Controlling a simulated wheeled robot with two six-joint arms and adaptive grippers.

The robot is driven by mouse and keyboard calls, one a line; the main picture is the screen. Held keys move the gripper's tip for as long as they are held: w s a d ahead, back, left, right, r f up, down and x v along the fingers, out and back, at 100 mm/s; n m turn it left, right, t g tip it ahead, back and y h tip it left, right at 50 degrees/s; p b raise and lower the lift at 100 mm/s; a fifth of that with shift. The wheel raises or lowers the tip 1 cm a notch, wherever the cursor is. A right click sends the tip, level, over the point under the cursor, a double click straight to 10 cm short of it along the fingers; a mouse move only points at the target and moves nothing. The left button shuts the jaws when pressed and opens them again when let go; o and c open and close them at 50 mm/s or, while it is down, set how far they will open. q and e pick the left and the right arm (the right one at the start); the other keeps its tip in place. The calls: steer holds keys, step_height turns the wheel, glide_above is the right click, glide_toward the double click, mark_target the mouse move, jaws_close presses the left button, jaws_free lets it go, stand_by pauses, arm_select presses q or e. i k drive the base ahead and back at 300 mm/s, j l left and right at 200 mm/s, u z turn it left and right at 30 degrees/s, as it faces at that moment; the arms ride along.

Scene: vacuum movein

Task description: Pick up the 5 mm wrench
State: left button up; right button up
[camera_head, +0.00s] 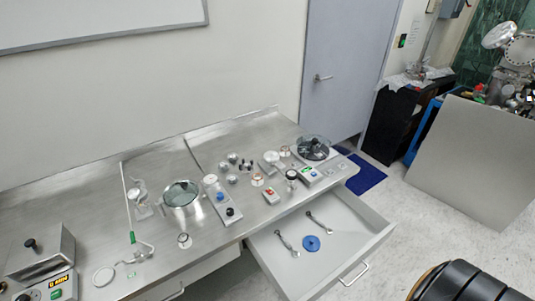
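Two small silver wrenches lie in an open white drawer. The left wrench (287,243) is nearer the drawer's left wall, and the right wrench (319,222) lies farther back and to the right. No size marking is readable, so I cannot tell which one is the 5 mm wrench. A blue round disc (311,243) lies between and just in front of them. Neither of my grippers is in view, and nothing touches the wrenches.
The open drawer (355,244) juts out below the steel bench (150,235). A grey panel (470,160) stands at right. Black ribbed part of my body shows bottom right.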

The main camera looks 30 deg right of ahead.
mark_target(319, 222)
steer(key=l+z, duration=0.85)
